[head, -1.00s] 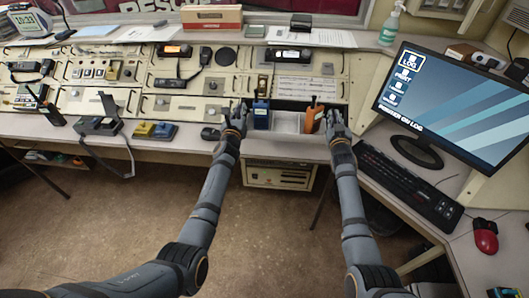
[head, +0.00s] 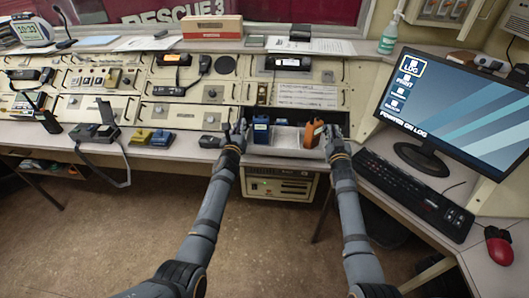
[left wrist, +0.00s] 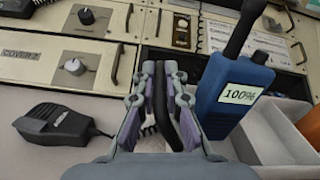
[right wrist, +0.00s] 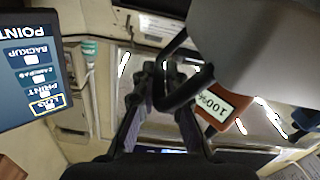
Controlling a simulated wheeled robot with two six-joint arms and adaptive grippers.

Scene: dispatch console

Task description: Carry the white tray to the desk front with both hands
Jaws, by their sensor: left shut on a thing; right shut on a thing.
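The white tray (head: 287,137) is between my two grippers at the front of the console in the head view. It carries a blue radio (head: 261,130) at its left and an orange radio (head: 314,132) at its right, which leans. My left gripper (head: 240,130) is shut on the tray's dark left handle (left wrist: 181,110), beside the blue radio. My right gripper (head: 333,133) is shut on the dark right handle (right wrist: 178,98), beside the orange radio. Whether the tray touches the desk is hidden.
A monitor (head: 455,105), keyboard (head: 412,192) and red mouse (head: 499,245) occupy the right desk.

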